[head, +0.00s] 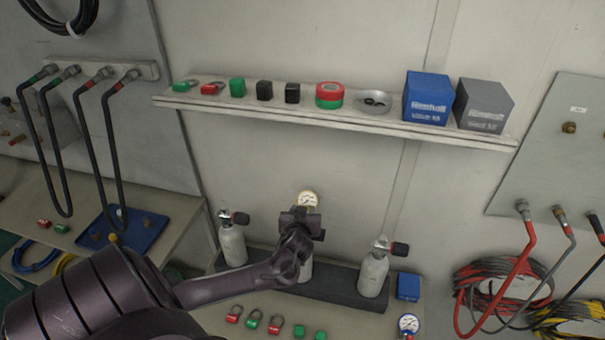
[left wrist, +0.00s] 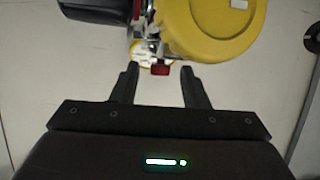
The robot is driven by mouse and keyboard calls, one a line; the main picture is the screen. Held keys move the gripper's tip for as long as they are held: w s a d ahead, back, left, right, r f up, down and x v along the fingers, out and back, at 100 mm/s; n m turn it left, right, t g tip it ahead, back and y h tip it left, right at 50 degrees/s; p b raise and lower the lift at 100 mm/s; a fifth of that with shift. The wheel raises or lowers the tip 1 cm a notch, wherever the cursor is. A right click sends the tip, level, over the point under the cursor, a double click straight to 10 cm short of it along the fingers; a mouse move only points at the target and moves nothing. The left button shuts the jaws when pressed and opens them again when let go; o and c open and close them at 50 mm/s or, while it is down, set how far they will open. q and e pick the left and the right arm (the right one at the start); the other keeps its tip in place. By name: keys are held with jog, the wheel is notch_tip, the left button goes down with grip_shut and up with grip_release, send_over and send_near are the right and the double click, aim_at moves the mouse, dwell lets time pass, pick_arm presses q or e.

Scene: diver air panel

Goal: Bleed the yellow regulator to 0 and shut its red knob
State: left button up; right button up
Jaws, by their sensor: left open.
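In the left wrist view the yellow regulator (left wrist: 215,25) is a large round yellow body at the top, with metal fittings on its left. A small red knob (left wrist: 160,69) sits below the fittings. My left gripper (left wrist: 158,72) is open, its fingers on either side of the red knob with gaps; I cannot tell its exact depth. In the head view my left gripper (head: 302,222) is in front of the middle cylinder (head: 306,270) and hides the regulator. A round gauge (head: 307,199) shows just above it; its reading is too small to tell. My right gripper is not in view.
Grey cylinders stand left (head: 232,243) and right (head: 373,272) of the middle one in a dark rack (head: 335,290). Several small red and green padlocks and tags lie in front. A shelf (head: 395,127) with boxes is above. Hoses hang at both sides.

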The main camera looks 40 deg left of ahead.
pick_arm(q)
jog(key=shift+c, duration=0.2)
grip_shut()
